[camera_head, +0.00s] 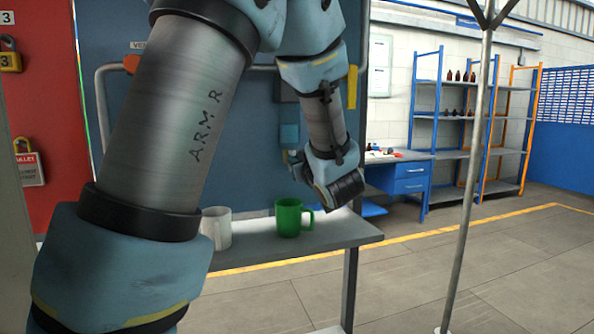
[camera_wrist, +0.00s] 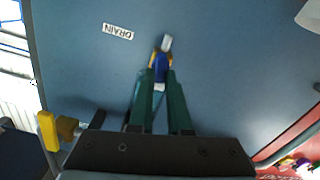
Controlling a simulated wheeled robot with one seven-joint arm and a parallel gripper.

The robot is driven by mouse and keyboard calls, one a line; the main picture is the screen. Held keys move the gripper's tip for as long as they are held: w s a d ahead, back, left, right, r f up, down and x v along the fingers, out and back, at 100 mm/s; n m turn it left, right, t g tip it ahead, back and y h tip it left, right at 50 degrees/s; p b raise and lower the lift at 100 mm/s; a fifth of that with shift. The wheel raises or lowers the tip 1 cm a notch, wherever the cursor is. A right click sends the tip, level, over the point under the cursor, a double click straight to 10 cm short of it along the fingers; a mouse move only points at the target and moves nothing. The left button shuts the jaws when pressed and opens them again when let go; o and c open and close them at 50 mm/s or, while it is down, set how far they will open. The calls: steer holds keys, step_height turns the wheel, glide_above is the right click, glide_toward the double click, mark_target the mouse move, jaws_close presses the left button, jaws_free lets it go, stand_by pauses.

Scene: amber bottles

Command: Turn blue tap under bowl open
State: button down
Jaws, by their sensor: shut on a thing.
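In the wrist view the blue tap handle (camera_wrist: 160,67) lies between the two dark green fingers of my gripper (camera_wrist: 162,78). The fingers are closed on it from both sides. A pale tip and a brass-coloured part of the tap show just beyond the handle, against a blue panel (camera_wrist: 225,70). In the head view my wrist is close to this panel and hides the fingertips and the tap. I cannot make out the bowl clearly in either view.
A white mug (camera_head: 216,229) and a green mug (camera_head: 289,218) stand on a grey shelf (camera_head: 352,229) below my arm. A metal pole (camera_head: 466,190) stands at right. A blue desk (camera_head: 408,178) and racks with bottles are farther back. The floor at right is mostly clear.

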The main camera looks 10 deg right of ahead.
steer(key=n+b, duration=0.5)
steer(key=b, duration=0.1)
steer(key=n+b, duration=0.5)
steer(key=b, duration=0.2)
steer(key=n+b, duration=0.5)
steer(key=b, duration=0.2)
steer(key=shift+a+f, duration=0.15)
steer(key=shift+f, duration=0.15)
steer(key=c, duration=0.9)
jaws_free()
steer(key=shift+o, duration=0.2)
steer(key=shift+r, duration=0.1)
steer(key=shift+s, duration=0.1)
steer(key=s+d, duration=0.1)
steer(key=s, duration=0.9)
steer(key=shift+s+d+b, duration=0.15)
steer(key=shift+s+b, duration=0.15)
steer(key=shift+b, duration=0.15)
